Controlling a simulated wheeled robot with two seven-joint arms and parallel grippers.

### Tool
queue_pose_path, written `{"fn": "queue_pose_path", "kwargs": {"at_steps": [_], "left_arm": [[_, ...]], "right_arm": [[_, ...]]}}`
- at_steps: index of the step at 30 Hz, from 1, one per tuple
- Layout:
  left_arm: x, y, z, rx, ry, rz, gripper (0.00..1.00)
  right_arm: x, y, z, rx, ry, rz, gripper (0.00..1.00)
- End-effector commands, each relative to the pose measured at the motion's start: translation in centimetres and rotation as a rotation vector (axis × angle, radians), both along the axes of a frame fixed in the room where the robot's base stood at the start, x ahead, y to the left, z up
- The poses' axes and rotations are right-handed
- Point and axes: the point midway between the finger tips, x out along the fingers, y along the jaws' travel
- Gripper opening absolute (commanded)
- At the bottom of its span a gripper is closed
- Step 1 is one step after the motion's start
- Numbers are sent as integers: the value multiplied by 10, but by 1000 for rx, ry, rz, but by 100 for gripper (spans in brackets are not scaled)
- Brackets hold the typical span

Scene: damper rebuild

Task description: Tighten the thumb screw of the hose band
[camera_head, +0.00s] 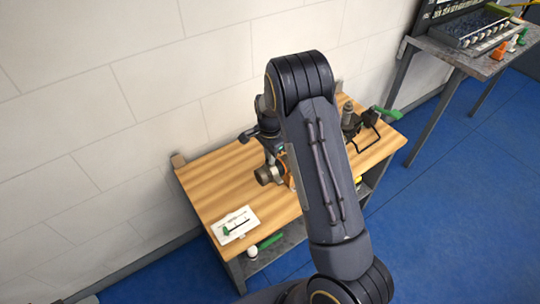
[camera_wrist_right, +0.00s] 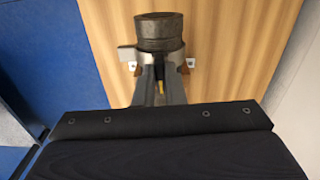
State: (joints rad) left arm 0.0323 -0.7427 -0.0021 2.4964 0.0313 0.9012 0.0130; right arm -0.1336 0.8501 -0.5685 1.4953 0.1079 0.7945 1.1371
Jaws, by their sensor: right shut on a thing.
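My right gripper (camera_wrist_right: 160,76) is shut, its fingers meeting close below a dark round pipe end (camera_wrist_right: 160,30) in the right wrist view. A light grey flat tab (camera_wrist_right: 127,53) sticks out left of the fingertips, against the pipe; it looks like part of the thumb screw held between them, mostly hidden. A small brass-coloured bit (camera_wrist_right: 160,88) shows between the fingers. In the head view the pipe end (camera_head: 266,175) lies on the wooden bench, next to an orange part (camera_head: 290,181). My right arm covers most of the work there. My left gripper is not in view.
The wooden bench (camera_head: 205,190) stands against a white block wall. A card with a green mark (camera_head: 235,225) lies at its front left. A dark fixture with a green handle (camera_head: 388,113) stands at its right. A second table (camera_head: 475,62) holds a tray. Blue floor is clear.

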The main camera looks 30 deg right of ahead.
Motion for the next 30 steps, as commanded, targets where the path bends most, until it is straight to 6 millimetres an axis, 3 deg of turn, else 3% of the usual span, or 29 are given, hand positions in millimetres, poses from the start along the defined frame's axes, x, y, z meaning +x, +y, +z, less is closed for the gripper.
{"fn": "queue_pose_path", "kwargs": {"at_steps": [9,26,27,30], "left_arm": [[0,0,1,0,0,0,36],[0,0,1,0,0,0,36],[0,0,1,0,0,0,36],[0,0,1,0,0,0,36]], "right_arm": [[1,0,0,0,-1,-133,0],[1,0,0,0,-1,-163,0],[1,0,0,0,-1,-163,12],[1,0,0,0,-1,-163,26]]}}
